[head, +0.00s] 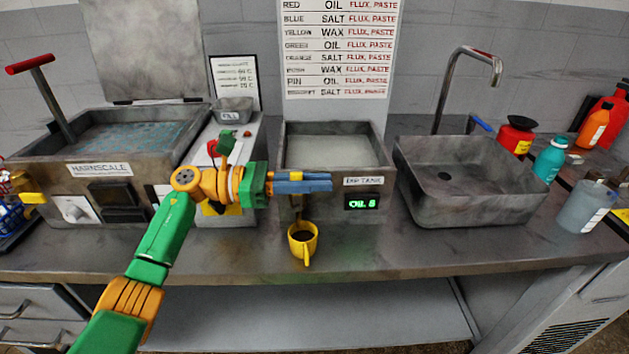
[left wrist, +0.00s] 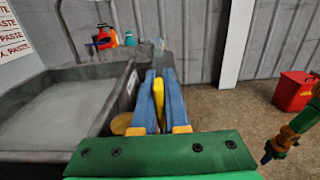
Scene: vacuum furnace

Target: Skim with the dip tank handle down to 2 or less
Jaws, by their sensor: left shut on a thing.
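The dip tank (head: 297,205) is a grey basin of pale liquid, labelled "DIP TANK". Its green display (head: 361,202) seems to read "OIL 6", but the digit is hard to make out. My left gripper (head: 318,182) reaches across the tank's front with its blue fingers pointing right. In the left wrist view the fingers (left wrist: 159,95) are shut on a narrow yellow piece (left wrist: 158,100), seemingly the tank handle. The fingers hide most of it in the head view.
The Harnscale basin (head: 97,170) is on the left. A sink (head: 455,195) is on the right, with bottles (head: 550,157) beyond it. A wall chart (head: 338,50) hangs behind.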

